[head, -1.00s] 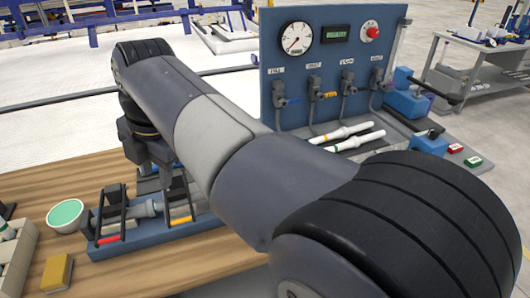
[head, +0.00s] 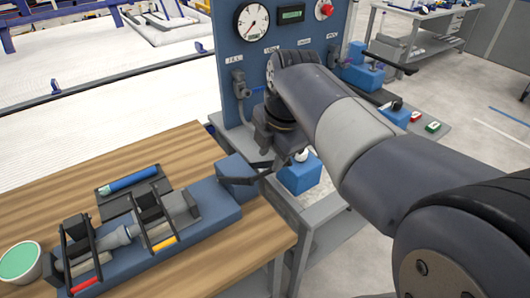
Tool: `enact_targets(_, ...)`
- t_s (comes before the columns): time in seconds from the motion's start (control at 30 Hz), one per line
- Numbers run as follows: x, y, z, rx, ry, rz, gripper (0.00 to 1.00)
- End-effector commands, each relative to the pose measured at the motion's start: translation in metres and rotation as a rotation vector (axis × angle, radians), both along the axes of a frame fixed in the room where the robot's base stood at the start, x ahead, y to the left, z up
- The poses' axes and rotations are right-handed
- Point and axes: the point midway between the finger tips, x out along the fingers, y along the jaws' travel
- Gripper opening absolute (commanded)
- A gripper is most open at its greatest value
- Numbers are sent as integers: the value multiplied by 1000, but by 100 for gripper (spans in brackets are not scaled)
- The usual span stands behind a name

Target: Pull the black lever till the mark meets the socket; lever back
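A blue pipe fixture (head: 205,218) lies along the wooden table. Grey pipe pieces (head: 115,238) lie in it under two black clamps, one with a red handle (head: 86,287) and one with a yellow handle (head: 164,244). A blue block (head: 236,167) stands at its right end, and a black lever (head: 240,180) appears to reach right from there. My gripper (head: 278,164) points down at the lever's right end. I cannot tell whether it touches or holds the lever, since its fingers are small and dark. A mark on the pipe cannot be made out.
A blue panel (head: 228,50) with gauge and valves stands behind my arm. A blue block with a white knob (head: 301,172) sits on the grey bench just right of my gripper. A blue marker (head: 130,180) on a dark tray and a green-filled bowl (head: 20,264) are on the table.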

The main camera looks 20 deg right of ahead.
Motion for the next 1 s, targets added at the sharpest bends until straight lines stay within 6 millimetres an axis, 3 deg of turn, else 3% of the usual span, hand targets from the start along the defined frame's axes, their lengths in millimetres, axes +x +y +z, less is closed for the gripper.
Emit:
enact_targets(0.1, 4, 2, -21, 1, 3, 1, 34)
enact_targets(0.3, 10, 4, -41, 0, 1, 1, 34)
enact_targets(0.67, 11, 4, -45, 0, -1, 1, 33)
enact_targets(1.0, 11, 4, -44, 0, -1, 0, 5)
